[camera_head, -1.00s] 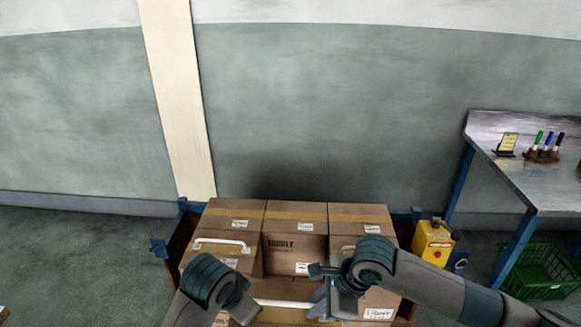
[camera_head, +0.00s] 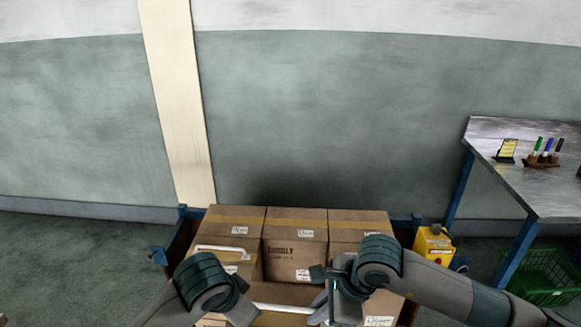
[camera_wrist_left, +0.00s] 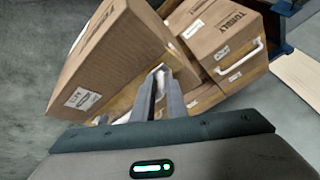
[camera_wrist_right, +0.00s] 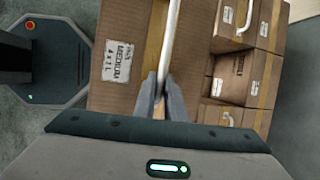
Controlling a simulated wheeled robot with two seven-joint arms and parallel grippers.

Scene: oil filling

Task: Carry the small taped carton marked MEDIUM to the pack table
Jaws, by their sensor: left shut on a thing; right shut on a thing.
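The brown carton marked MEDIUM (camera_wrist_right: 125,25) fills the left of the right wrist view, with its white label and tape strip. A white bar handle (camera_wrist_right: 172,35) runs over its top. My right gripper (camera_wrist_right: 164,95) is shut on this handle. In the left wrist view, my left gripper (camera_wrist_left: 159,92) is shut on the white handle beside a large taped carton (camera_wrist_left: 110,55). In the head view the white handle (camera_head: 283,307) spans between both grippers at bottom centre; the held carton is mostly hidden. A grey-topped table (camera_head: 545,190) with blue legs stands at right.
Several taped cartons (camera_head: 295,225) stand behind the grippers, within a blue-cornered frame (camera_head: 182,212). A yellow box (camera_head: 432,243) is right of them. Under the table sits a green crate (camera_head: 545,285). Pens in a holder (camera_head: 541,160) and a yellow card (camera_head: 508,147) stand on the table.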

